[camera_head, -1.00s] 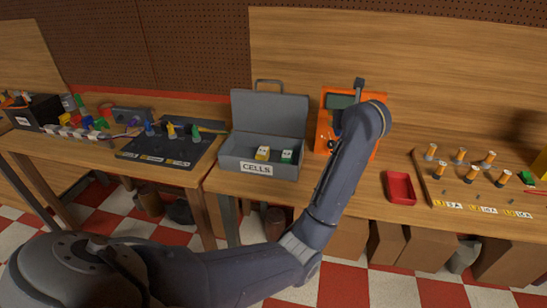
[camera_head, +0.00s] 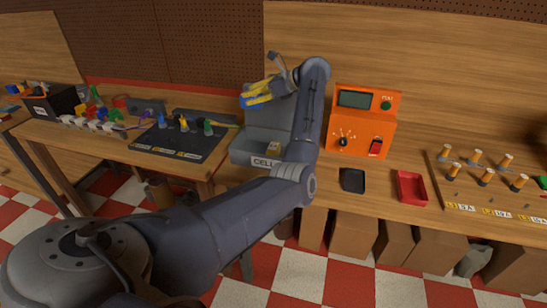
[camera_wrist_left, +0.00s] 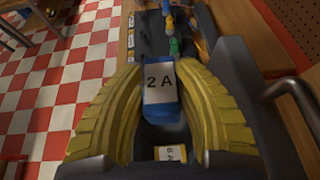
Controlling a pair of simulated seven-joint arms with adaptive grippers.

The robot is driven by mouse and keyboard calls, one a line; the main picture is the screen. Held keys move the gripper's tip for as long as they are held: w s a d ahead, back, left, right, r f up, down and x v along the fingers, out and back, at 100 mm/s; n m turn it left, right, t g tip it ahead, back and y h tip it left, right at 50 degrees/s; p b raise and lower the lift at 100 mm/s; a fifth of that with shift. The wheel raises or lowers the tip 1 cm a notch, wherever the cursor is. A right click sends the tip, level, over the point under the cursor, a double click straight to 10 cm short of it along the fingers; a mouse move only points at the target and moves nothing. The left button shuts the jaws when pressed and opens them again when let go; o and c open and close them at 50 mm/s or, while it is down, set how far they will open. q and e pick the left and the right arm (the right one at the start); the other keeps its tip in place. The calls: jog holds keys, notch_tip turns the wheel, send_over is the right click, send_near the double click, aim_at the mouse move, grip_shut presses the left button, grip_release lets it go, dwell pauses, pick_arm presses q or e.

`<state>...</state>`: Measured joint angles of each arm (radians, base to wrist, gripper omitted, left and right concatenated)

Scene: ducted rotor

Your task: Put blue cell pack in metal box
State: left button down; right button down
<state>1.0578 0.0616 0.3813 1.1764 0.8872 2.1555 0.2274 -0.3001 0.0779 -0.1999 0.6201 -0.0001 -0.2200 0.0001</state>
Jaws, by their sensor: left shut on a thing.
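My left gripper (camera_head: 258,93), with yellow ribbed fingers, is shut on the blue cell pack (camera_head: 247,101). In the left wrist view the pack (camera_wrist_left: 162,98) sits between both fingers, and its white label reads 2 A. The pack is held up in the air, over or near the grey metal box (camera_head: 240,152) labelled CELLS. The box lid stands open at the back, partly behind my gripper and arm. A yellow cell pack (camera_head: 273,147) lies in the box; it also shows in the left wrist view (camera_wrist_left: 171,154). My arm hides the box's right part. My right gripper is out of view.
An orange tester (camera_head: 362,122) stands right of my arm. A black tray (camera_head: 352,181) and a red tray (camera_head: 411,188) lie in front of it. A board with several orange-topped cylinders (camera_head: 485,178) is at the right. A dark mat with coloured connectors (camera_head: 180,143) is left of the box.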

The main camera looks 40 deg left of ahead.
pick_arm(q)
jog(key=shift+s+a, duration=0.2)
jog(key=shift+a, duration=0.1)
jog(key=shift+s+a+f+n+g, duration=0.1)
jog(key=shift+f+n+g, duration=0.2)
notch_tip(320, 180, down, 19)
jog(key=shift+f, duration=0.1)
jog(key=shift+f, duration=0.1)
dwell(0.4)
jog(key=c, duration=1)
grip_release()
jog(key=shift+d+r, duration=0.2)
jog(key=v, duration=1.1)
jog(key=shift+d+r, duration=0.2)
jog(key=shift+r, duration=0.05)
